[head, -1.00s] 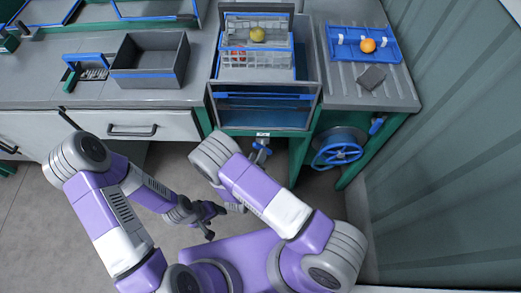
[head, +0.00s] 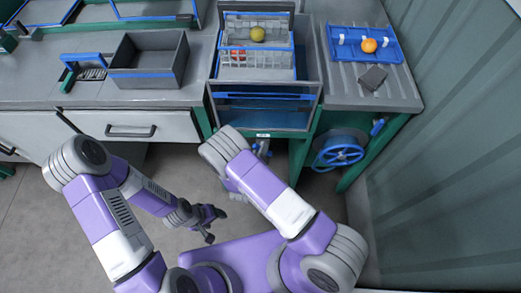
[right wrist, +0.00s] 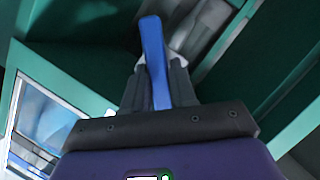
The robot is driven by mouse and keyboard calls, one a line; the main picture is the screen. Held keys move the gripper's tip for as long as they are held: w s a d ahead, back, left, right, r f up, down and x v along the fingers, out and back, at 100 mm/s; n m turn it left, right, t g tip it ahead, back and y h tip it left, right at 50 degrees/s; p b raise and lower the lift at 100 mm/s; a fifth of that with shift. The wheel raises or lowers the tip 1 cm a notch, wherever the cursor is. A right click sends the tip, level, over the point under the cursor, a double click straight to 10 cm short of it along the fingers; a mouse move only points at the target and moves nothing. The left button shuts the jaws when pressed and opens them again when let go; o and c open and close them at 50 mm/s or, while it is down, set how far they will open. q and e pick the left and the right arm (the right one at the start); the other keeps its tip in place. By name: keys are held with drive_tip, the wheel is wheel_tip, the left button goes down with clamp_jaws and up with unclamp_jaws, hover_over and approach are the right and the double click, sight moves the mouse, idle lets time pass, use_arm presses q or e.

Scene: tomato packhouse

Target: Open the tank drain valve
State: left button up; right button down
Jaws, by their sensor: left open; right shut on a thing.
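The tank (head: 262,116) stands at the centre with a blue-trimmed front. Its drain valve (head: 263,147) sits under it, partly hidden by my right arm in the head view. The right wrist view shows the valve's blue lever (right wrist: 153,50) running between the two dark fingers of my right gripper (right wrist: 158,82), which is shut on it. A grey pipe or valve body (right wrist: 200,28) lies just behind the lever. In the head view my right gripper is hidden behind its own arm. My left gripper (head: 210,224) is open and empty, low over the floor, away from the valve.
A blue handwheel (head: 338,152) and a small blue lever (head: 377,126) are to the right of the valve. A wire basket (head: 275,70) with fruit is above the tank. A grey crate (head: 150,82) stands on the left counter. A corrugated wall (head: 445,150) bounds the right.

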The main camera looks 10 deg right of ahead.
drive_tip(key=shift+d, duration=0.1)
drive_tip(key=shift+r+m+y+p, duration=0.1)
drive_tip(key=shift+m+y+p, duration=0.25)
drive_tip(key=shift+m+y, duration=0.25)
drive_tip(key=shift+s+d+m+y, duration=0.15)
drive_tip(key=shift+m+y, duration=0.25)
drive_tip(key=shift+m, duration=0.5)
drive_tip(key=shift+d+m+y, duration=0.2)
drive_tip(key=shift+m+y, duration=0.9)
drive_tip(key=shift+m, duration=0.4)
drive_tip(key=c, duration=1)
unclamp_jaws()
